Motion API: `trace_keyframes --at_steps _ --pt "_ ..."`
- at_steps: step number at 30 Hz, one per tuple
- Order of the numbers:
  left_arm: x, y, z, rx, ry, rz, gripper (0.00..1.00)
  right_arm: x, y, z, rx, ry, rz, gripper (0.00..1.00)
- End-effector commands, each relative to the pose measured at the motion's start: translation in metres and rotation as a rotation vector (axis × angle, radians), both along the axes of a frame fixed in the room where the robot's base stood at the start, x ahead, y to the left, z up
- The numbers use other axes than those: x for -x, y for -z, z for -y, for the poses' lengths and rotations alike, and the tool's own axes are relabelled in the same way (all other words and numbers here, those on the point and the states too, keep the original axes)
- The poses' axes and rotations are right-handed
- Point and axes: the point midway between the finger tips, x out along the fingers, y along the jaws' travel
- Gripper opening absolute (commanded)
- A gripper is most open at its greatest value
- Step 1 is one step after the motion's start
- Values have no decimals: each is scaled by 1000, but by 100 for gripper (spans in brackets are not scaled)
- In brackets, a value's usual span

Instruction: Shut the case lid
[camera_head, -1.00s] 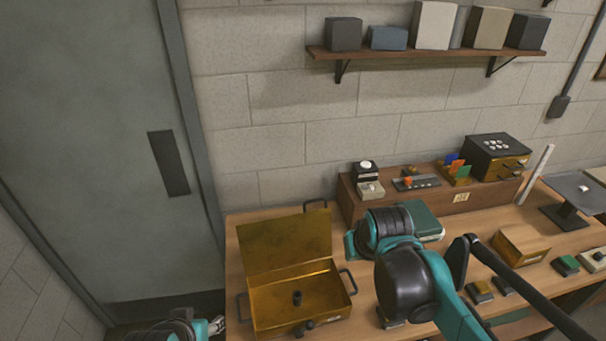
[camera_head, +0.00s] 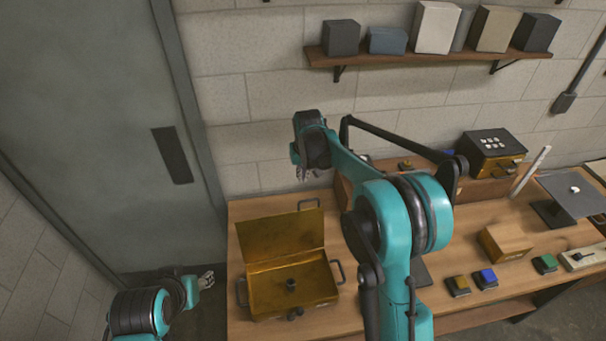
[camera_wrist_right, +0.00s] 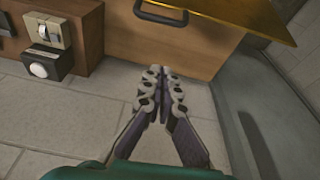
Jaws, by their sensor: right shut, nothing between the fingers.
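The brass-coloured case (camera_head: 310,295) stands on the left end of the bench. My right gripper (camera_head: 305,175) is shut and empty, above and behind the lid's top right. In the right wrist view its closed fingers (camera_wrist_right: 163,72) point toward a dark handle (camera_wrist_right: 160,13), with the lid's edge (camera_wrist_right: 250,12) at the upper right. My left gripper (camera_head: 208,280) is left of the case, apart from it; its fingers are too small to read.
A wooden riser (camera_head: 345,190) stands at the bench's back, partly hidden by my right arm; it also shows in the wrist view (camera_wrist_right: 62,14). A wall shelf (camera_head: 430,55) with several boxes hangs above.

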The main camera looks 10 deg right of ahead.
Motion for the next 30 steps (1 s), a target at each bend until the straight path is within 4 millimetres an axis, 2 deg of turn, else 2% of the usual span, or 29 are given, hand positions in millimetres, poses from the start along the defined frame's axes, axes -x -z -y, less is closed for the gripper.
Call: trace_keyframes --at_steps 6,10,12,18,30 --pt "0 0 0 0 0 0 48 -12 47 -1 0 0 1 0" --pt "0 -1 0 0 0 0 48 -16 68 -1 0 0 1 0" --pt "0 -4 0 0 0 0 48 -1 64 0 0 0 1 0" --pt "0 -7 0 0 0 0 48 19 62 2 0 0 1 0" --pt "0 -7 0 0 0 0 48 23 62 2 0 0 1 0"
